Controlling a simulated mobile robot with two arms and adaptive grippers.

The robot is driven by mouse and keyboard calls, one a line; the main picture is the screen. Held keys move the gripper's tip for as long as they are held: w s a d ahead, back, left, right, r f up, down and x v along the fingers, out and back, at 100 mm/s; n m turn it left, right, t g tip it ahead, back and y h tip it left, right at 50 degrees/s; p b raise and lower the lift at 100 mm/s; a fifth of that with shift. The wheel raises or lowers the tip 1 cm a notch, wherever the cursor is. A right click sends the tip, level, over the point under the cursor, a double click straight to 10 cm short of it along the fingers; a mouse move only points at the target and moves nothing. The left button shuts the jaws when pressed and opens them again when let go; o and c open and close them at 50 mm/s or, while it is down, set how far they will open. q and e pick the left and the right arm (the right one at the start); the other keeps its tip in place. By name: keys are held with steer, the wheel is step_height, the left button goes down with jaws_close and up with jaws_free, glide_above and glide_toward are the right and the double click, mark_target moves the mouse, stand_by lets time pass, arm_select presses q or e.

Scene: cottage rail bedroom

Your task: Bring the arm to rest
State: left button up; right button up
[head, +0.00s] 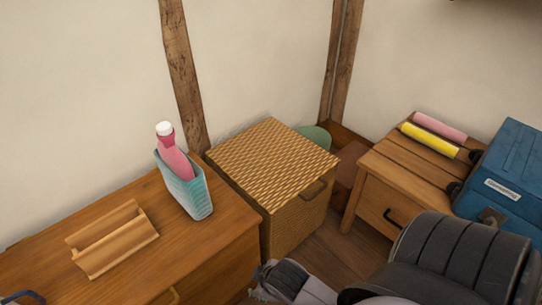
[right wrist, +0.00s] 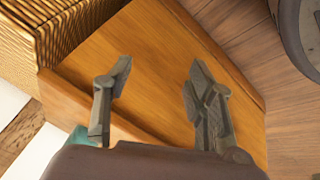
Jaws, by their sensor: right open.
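My right gripper (right wrist: 159,66) shows in the right wrist view. Its two fingers are spread apart with nothing between them. A plain wooden face of the dresser fills the view behind the fingers. In the head view my right arm (head: 455,262) comes in at the lower right, and its dark links cover part of the floor and the low cabinet. The gripper's fingers cannot be made out in the head view. My left gripper is in neither view.
The wooden dresser (head: 110,222) carries a teal holder (head: 184,187) with a pink bottle (head: 177,158) and a wooden rack (head: 112,240). A wicker chest (head: 270,165) stands beside it. A low cabinet (head: 375,190) holds pink and yellow rolls and a blue case (head: 505,175).

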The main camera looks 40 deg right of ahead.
steer(key=s+m, duration=0.1)
steer(key=s+a+f+m+g, duration=0.1)
steer(key=s, duration=0.1)
steer(key=s+m, duration=0.2)
steer(key=shift+s+a+f+g+y, duration=0.1)
steer(key=shift+a+f+g+y, duration=0.2)
steer(key=shift+f+g+y, duration=0.1)
